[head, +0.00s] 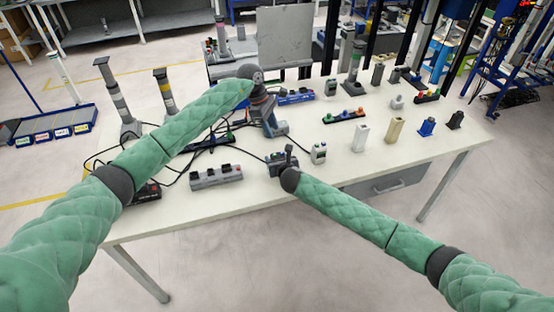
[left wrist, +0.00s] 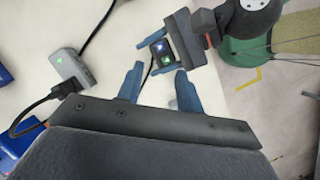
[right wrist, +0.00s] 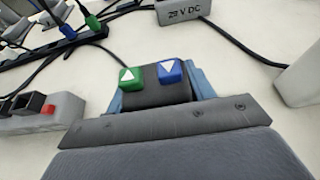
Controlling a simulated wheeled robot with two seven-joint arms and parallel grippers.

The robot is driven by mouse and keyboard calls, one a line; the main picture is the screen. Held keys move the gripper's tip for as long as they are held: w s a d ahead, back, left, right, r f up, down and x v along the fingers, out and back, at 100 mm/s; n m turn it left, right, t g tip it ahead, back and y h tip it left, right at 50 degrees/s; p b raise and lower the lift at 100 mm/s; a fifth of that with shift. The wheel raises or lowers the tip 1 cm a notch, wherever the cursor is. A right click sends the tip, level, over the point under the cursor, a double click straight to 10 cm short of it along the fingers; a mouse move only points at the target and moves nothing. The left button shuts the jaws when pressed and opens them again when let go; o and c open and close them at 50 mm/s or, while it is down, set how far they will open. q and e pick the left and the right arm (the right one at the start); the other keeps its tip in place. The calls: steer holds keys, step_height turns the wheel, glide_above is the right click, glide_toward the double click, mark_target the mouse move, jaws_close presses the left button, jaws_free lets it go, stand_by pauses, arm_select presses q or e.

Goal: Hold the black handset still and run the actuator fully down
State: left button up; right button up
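The black handset (right wrist: 155,93) has a green button and a blue button, each with a white arrow. My right gripper (right wrist: 160,90) is shut on it, with a blue finger at each side; both buttons are uncovered. The handset also shows in the left wrist view (left wrist: 163,57), between the right gripper's fingers. My left gripper (left wrist: 159,88) is open and empty, with its fingers pointing at the handset and just short of it. In the head view my left gripper (head: 277,129) is above and left of my right gripper (head: 283,162). Several column-like actuators stand around, including a grey one (head: 118,97); I cannot tell which the handset drives.
A grey box with buttons (head: 216,177) lies left of my right gripper. A small box with a green light (head: 319,153) stands to its right. Black cables cross the table's left part. Several small blocks, including a beige one (head: 395,129), stand on the right. The front right tabletop is clear.

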arm_select(q)
steer(key=shift+c, duration=0.3)
arm_select(e)
steer(key=c, duration=0.6)
arm_select(q)
jaws_close()
stand_by(0.8)
